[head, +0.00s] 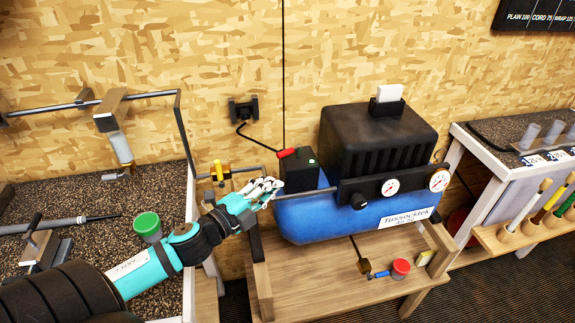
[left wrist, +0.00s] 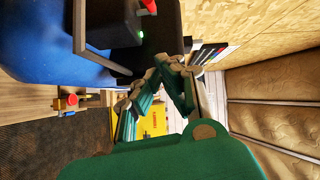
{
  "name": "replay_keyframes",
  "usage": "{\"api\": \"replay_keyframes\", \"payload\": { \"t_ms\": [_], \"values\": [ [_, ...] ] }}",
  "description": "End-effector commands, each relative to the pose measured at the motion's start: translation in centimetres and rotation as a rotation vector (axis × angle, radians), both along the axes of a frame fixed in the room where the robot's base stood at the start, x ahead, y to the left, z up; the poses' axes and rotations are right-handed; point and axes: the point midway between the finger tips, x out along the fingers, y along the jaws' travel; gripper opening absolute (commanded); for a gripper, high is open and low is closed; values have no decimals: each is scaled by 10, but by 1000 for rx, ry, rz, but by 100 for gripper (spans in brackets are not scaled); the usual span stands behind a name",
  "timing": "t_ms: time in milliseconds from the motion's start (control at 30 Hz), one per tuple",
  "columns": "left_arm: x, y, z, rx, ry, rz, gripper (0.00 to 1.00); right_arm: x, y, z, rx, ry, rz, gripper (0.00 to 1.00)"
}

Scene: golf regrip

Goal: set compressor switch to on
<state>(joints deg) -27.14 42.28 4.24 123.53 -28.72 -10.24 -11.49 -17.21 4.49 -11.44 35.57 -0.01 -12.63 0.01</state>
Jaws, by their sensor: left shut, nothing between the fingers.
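The compressor has a blue tank (head: 325,217) under a black ribbed housing (head: 378,140) and stands on a wooden stand. A black switch box (head: 299,172) sits at its left end, with a red-tipped lever (head: 287,153) on top and a small green light. The box (left wrist: 165,35), the red tip (left wrist: 148,6) and the lit green light (left wrist: 141,34) also show in the left wrist view. My left gripper (head: 272,188) is shut and empty, just left of the switch box and below the lever. Its fingers (left wrist: 160,78) also show in the left wrist view.
A metal rail and black panel with gauges (head: 390,187) run along the tank's front. A red-capped valve (head: 400,268) rests on the stand (head: 320,275). A workbench with a green-lidded cup (head: 147,226) is at left. A black cable runs to a wall socket (head: 243,109).

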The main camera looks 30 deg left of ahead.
Motion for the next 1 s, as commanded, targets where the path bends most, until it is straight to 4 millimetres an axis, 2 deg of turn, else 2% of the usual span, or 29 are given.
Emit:
{"api": "replay_keyframes", "payload": {
  "t_ms": [567, 800, 1000],
  "values": [
    [95, -16, 0, -6, -1, -1, 0, 0, 0, 30, 0, 0, 0, 40],
    [106, 13, -9, -6, 3, -2, 0, 0, -2, 36, -2, 0, 1, 40],
    [108, 20, -12, -6, 2, -3, 0, 0, -2, 37, -2, 0, 2, 40]
  ]
}}
